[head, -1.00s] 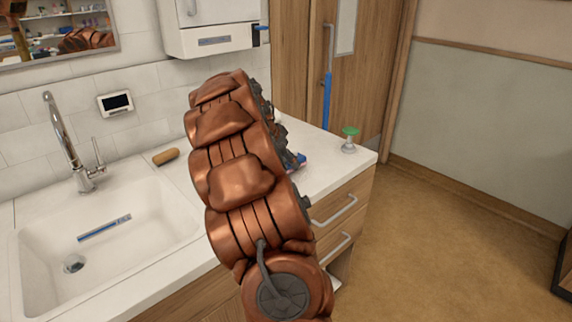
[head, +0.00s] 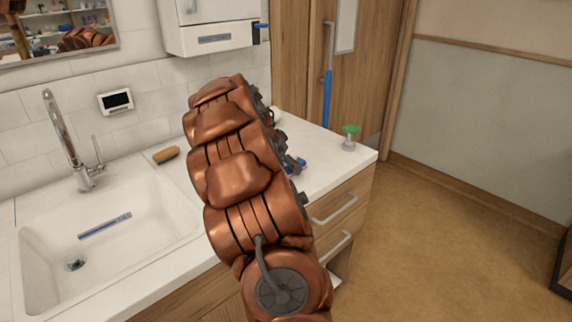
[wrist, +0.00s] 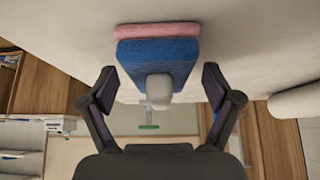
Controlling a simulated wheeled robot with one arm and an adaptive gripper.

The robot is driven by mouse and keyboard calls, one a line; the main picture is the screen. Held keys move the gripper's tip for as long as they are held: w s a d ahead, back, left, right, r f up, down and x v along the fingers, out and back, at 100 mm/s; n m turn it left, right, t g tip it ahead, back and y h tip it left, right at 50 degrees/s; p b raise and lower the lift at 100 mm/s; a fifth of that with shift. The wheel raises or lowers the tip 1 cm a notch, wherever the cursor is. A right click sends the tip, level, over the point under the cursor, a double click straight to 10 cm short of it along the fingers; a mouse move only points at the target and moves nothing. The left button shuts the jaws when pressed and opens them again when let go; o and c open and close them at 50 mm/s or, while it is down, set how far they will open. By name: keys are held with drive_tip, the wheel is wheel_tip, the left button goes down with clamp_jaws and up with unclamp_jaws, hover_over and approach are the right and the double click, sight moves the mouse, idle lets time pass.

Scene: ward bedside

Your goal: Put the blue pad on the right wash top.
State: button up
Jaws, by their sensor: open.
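The blue pad (wrist: 160,58) has a pink layer along one edge and a pale rounded knob facing me. In the wrist view it lies against the pale counter surface, between and beyond the fingertips of my gripper (wrist: 158,88). My gripper is open, with a gap visible on both sides of the pad. In the head view only a small blue and pink bit of the pad (head: 297,165) shows past my arm. It is at the right wash top (head: 325,170), the counter to the right of the sink. My arm hides the rest.
A green-topped item (head: 350,134) stands near the counter's right back corner. The sink (head: 100,235), with a blue-marked strip in it, lies left. A brown brush-like item (head: 166,155) lies behind my arm, near the wall. A dispenser (head: 212,25) hangs above. Drawer handles (head: 334,208) stick out in front.

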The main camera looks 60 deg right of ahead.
drive_tip(key=shift+r+p, duration=0.25)
drive_tip(key=shift+p, duration=0.05)
drive_tip(key=b+v, duration=0.2)
drive_tip(key=v, duration=0.9)
drive_tip(key=s+a+f+n+t+y, duration=0.15)
drive_tip(key=a+n, duration=0.45)
drive_tip(key=a, duration=1.1)
drive_tip(key=s+a+f+n+y, duration=0.1)
drive_tip(key=s+a+f+n, duration=0.2)
drive_tip(key=a, duration=0.6)
drive_tip(key=s+a+f+n+g+y, duration=0.1)
drive_tip(key=s+a+f+n+y, duration=0.1)
drive_tip(key=s+a+f+n, duration=0.2)
drive_tip(key=s+a+f+n+y, duration=0.2)
drive_tip(key=s+a+f+n, duration=0.2)
drive_tip(key=s+a+n, duration=0.4)
drive_tip(key=s+a, duration=0.4)
drive_tip(key=a, duration=0.3)
drive_tip(key=shift+a, duration=0.2)
drive_tip(key=shift+g, duration=0.25)
